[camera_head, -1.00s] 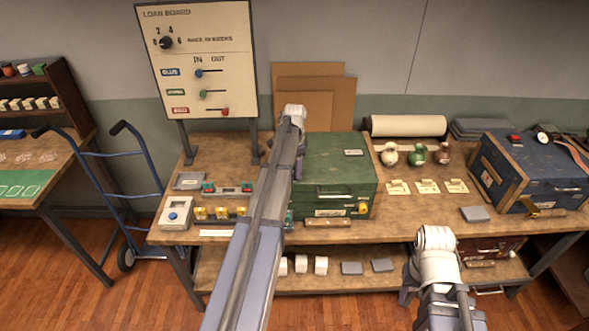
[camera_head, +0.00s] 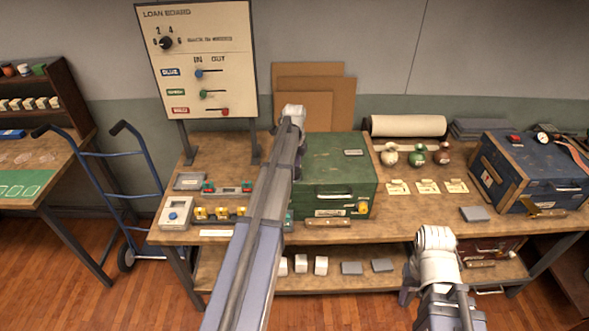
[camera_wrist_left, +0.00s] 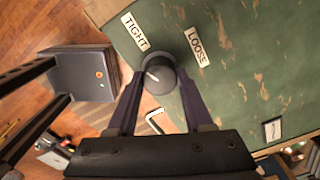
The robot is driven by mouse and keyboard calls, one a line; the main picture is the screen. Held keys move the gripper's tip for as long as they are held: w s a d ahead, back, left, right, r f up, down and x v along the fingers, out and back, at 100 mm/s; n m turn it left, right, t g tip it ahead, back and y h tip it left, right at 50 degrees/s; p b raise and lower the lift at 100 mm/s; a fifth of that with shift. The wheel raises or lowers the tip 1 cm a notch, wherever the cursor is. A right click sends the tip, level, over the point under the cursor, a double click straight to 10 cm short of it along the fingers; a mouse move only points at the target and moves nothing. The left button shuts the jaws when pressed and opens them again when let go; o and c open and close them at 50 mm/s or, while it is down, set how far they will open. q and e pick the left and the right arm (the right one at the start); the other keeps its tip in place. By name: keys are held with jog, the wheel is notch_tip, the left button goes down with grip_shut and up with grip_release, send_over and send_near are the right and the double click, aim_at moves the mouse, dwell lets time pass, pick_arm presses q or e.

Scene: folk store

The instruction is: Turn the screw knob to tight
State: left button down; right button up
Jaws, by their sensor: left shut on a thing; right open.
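The round dark screw knob (camera_wrist_left: 158,73) sits on a green worn face in the left wrist view, with a white mark on its rim side. A TIGHT label (camera_wrist_left: 134,31) is beyond it to the left and a LOOSE label (camera_wrist_left: 196,45) to the right. My left gripper (camera_wrist_left: 157,82) is shut on the knob, one finger on each side. In the head view the green chest (camera_head: 335,165) stands on the bench; my left arm hides its left end, the knob and the left gripper.
The loan board (camera_head: 200,60) stands behind at the left. White and grey blocks lie on the lower shelf. A blue hand truck (camera_head: 125,185) stands left.

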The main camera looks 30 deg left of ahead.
pick_arm(q)
jog(key=shift+m, duration=1.9)
jog(key=shift+c, duration=1.5)
grip_release()
notch_tip(320, 180, up, 8)
jog(key=p, duration=0.8)
jog(key=shift+f, duration=0.1)
